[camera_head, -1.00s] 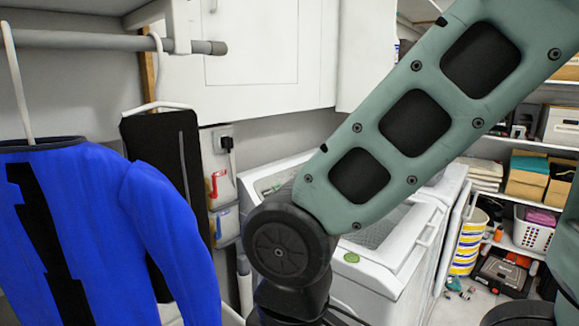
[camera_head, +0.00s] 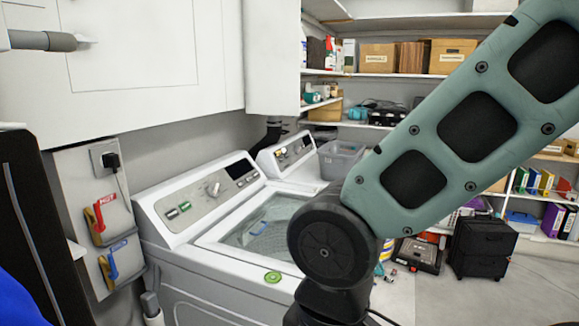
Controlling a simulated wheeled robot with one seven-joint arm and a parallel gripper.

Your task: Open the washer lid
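The white washer (camera_head: 228,298) stands in the middle left, with a grey control panel (camera_head: 206,197) at its back. Its lid (camera_head: 262,226), with a see-through window in a white frame, lies flat on top and looks closed. A round green sticker (camera_head: 273,277) is on its top near the front left. My green arm reaches in from the upper right, and its dark joint covers the washer's right front part. My gripper is below the bottom edge or hidden, so its fingers do not show.
A second white machine (camera_head: 290,158) stands behind, with a clear grey bin (camera_head: 341,158) near it. Red and blue valve boxes (camera_head: 108,220) are on the left wall. White cabinets (camera_head: 150,60) hang above.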

